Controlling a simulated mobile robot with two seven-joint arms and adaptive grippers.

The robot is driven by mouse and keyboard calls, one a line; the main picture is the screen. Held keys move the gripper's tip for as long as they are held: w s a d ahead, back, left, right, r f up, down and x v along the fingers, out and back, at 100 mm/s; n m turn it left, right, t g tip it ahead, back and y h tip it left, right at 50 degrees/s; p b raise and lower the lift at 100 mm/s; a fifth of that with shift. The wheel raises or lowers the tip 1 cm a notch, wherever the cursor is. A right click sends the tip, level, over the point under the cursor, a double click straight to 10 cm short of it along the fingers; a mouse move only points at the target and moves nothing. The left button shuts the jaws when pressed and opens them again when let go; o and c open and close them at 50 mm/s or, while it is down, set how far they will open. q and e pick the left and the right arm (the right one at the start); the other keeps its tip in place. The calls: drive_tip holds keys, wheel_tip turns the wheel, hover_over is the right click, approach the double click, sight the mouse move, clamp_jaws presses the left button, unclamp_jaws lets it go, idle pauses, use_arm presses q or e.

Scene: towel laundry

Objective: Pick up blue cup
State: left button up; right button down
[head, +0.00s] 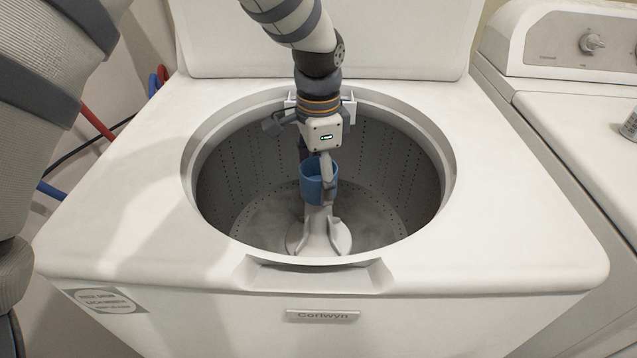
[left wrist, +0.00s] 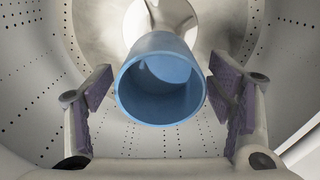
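The blue cup (head: 313,187) is inside the washer's tub, just above or on top of the pale agitator (head: 318,232); I cannot tell whether it rests on it. My left gripper (head: 318,172) reaches down into the tub from above, with a finger in front of the cup in the head view. In the left wrist view the cup (left wrist: 160,88) shows its open mouth towards the camera. It sits between the two purple-padded fingers (left wrist: 161,95), with a narrow gap seen on each side. The right gripper is not in view.
The round tub rim (head: 445,180) of the white washer (head: 500,225) surrounds my arm. The raised lid (head: 420,40) stands behind. Another white appliance (head: 580,120) is at the right, with a can (head: 629,127) on it. Red and blue hoses (head: 97,122) run at the left.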

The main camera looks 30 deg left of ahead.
use_arm(q)
drive_tip(key=c, duration=0.9)
drive_tip(key=shift+o, duration=0.2)
